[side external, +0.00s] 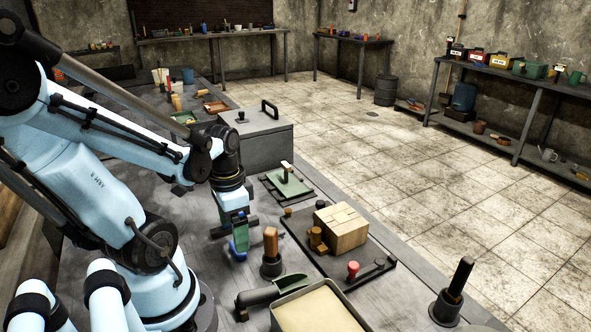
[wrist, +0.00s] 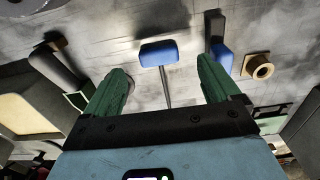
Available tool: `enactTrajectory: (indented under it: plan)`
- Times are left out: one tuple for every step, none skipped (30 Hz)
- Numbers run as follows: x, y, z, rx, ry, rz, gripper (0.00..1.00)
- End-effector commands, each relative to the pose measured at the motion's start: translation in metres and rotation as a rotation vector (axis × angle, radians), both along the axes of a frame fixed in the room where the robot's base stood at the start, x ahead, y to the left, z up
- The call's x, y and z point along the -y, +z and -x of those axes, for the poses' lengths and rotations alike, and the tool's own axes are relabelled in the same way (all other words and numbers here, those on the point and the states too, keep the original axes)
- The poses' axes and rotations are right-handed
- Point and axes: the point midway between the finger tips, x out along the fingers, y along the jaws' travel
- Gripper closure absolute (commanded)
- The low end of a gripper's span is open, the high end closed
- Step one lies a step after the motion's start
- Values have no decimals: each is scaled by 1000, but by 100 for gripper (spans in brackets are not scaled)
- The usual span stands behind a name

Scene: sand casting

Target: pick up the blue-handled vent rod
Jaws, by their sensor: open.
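In the wrist view, the vent rod has a blue block handle (wrist: 160,52) and a thin grey shaft (wrist: 167,90). The handle shows between and slightly beyond the two green fingers of my gripper (wrist: 163,70), with clear gaps on both sides. My gripper is open and empty. In the side external view, my gripper (side external: 238,236) points down low over the grey table, and a blue part (side external: 238,250) shows at its fingertips. The shaft's lower end is hidden behind my gripper's body in the wrist view.
A wooden-handled tool (side external: 271,242) in a dark base stands close right of my gripper. A scoop (side external: 272,290) and a sand tray (side external: 318,308) lie nearer the camera. A wooden block stack (side external: 341,230) is to the right. A large grey box (side external: 255,140) stands behind.

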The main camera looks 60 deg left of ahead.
Motion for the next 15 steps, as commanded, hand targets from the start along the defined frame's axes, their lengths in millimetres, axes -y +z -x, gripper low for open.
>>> enactTrajectory:
  plan:
    - [0, -3, -1, 0, -1, 0, 11]
    - [0, -6, -1, 0, -1, 0, 11]
    - [1, -9, -1, 0, 0, 0, 11]
    - [1, -11, -2, 0, 0, 0, 11]
    - [1, -13, -2, 0, 0, 0, 11]
    - [1, -16, -2, 0, 0, 0, 11]
    - [1, -18, -3, 0, -1, 0, 11]
    - [1, -20, -3, 0, -1, 0, 11]
    - [2, -22, -3, 0, -1, 0, 11]
    - [2, -24, -3, 0, -1, 0, 11]
    - [2, -26, -3, 0, -1, 0, 11]
    - [2, -29, -3, 0, 0, 0, 11]
    - [2, -31, -4, 0, 0, -1, 11]
    - [2, -33, -3, 0, 0, -1, 11]
    - [1, -35, -4, 0, 0, -1, 11]
